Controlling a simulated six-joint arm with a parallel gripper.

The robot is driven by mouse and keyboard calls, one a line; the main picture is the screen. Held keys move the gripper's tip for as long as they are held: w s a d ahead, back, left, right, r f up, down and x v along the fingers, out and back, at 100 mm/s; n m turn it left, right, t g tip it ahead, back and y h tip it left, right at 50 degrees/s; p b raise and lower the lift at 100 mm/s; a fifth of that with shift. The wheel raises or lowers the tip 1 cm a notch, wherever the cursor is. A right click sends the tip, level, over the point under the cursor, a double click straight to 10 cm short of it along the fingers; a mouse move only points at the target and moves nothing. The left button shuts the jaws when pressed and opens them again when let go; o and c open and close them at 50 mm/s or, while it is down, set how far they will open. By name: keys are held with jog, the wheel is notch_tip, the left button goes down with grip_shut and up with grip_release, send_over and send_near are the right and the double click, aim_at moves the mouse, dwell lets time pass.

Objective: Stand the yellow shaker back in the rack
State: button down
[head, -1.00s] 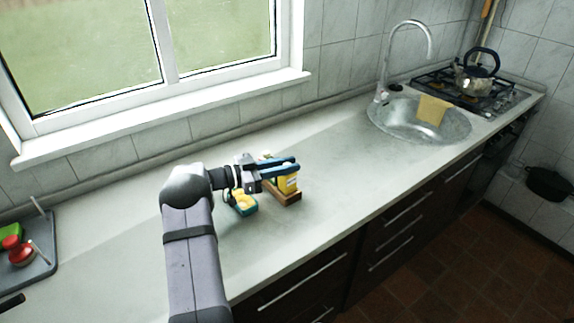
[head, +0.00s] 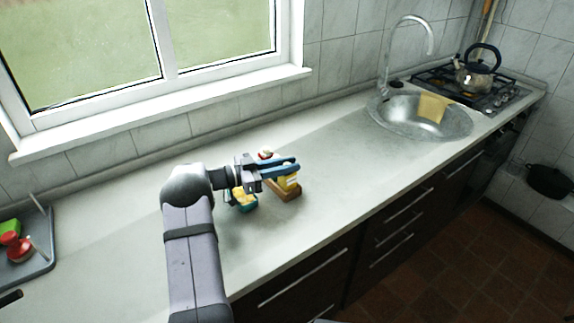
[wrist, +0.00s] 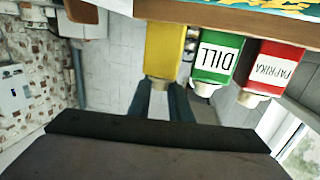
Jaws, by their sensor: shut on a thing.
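My gripper (head: 292,166) is shut on the yellow shaker (head: 290,182). In the wrist view, which is upside down, the blue fingers (wrist: 167,100) close around the pale cap end of the yellow shaker (wrist: 163,52). The wooden rack (head: 287,192) is under it on the counter. In the wrist view the shaker's lower end meets the rack's front board (wrist: 225,17), and its base is hidden there. It looks close to upright, beside the green DILL shaker (wrist: 217,57) and the red PAPRIKA shaker (wrist: 272,68).
A teal container (head: 244,206) with yellow contents stands left of the rack. A grey tray (head: 42,262) with red and green items lies far left. The sink (head: 400,125) and kettle (head: 477,76) are to the right. The counter between rack and sink is clear.

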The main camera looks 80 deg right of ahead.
jog(key=c, duration=1.5)
grip_release()
jog(key=shift+f, duration=0.15)
jog(key=shift+c, duration=0.2)
jog(key=shift+a, duration=0.1)
jog(key=shift+w+a+f+b, duration=0.1)
jog(key=shift+w+a+b, duration=0.2)
jog(key=shift+w, duration=0.35)
jog(key=shift+r+b+v, duration=0.15)
jog(key=shift+b+v, duration=0.25)
jog(key=shift+v, duration=1.05)
jog(key=shift+r+b+v, duration=0.15)
jog(key=shift+b+v, duration=0.2)
jog(key=shift+v, duration=1.1)
